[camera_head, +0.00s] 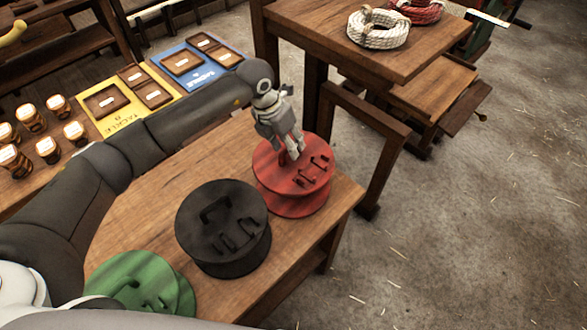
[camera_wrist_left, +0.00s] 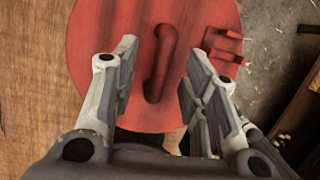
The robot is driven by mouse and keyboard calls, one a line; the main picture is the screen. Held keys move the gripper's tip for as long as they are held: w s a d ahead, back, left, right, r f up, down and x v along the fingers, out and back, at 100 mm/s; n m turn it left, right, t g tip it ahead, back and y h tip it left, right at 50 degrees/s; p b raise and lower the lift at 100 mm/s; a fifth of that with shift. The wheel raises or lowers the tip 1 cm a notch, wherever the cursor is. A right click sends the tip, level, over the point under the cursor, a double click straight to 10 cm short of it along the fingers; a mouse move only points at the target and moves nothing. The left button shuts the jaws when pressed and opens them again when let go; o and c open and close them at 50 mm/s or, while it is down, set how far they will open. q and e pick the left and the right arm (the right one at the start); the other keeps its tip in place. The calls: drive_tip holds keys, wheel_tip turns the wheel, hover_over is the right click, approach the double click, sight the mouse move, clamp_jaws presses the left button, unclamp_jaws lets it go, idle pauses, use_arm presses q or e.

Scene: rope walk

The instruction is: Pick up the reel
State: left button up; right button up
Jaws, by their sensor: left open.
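Three reels stand on the wooden bench: a red reel (camera_head: 318,172), a black reel (camera_head: 205,245) and a green reel (camera_head: 120,272). My left gripper (camera_head: 293,158) is over the red reel at the bench's far end. In the left wrist view the red reel (camera_wrist_left: 95,30) fills the middle, and its raised handle (camera_wrist_left: 160,62) stands between the two fingers of the open left gripper (camera_wrist_left: 158,92). The fingers appear apart from the handle on both sides. In the head view the gripper hides part of the handle. My right gripper is not in view.
A yellow board (camera_head: 103,122) and a blue board (camera_head: 190,78) with wooden trays lie behind my left arm, beside several small spools (camera_head: 32,118). A higher table (camera_head: 340,55) with coiled ropes (camera_head: 377,28) stands behind the red reel. Open floor (camera_head: 470,240) lies to the right.

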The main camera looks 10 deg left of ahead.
use_arm(q)
drive_tip(key=shift+d+f, duration=0.2)
drive_tip(key=shift+f, duration=0.3)
drive_tip(key=shift+w+f, duration=0.1)
drive_tip(key=shift+f, duration=0.25)
drive_tip(key=shift+d+f, duration=0.1)
drive_tip(key=shift+f, duration=0.15)
drive_tip(key=shift+c, duration=0.9)
drive_tip(key=c, duration=0.7)
clamp_jaws()
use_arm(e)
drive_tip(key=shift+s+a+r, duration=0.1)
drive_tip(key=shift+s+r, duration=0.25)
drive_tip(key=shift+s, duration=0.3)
use_arm(q)
drive_tip(key=shift+w+r, duration=0.1)
drive_tip(key=shift+r, duration=0.05)
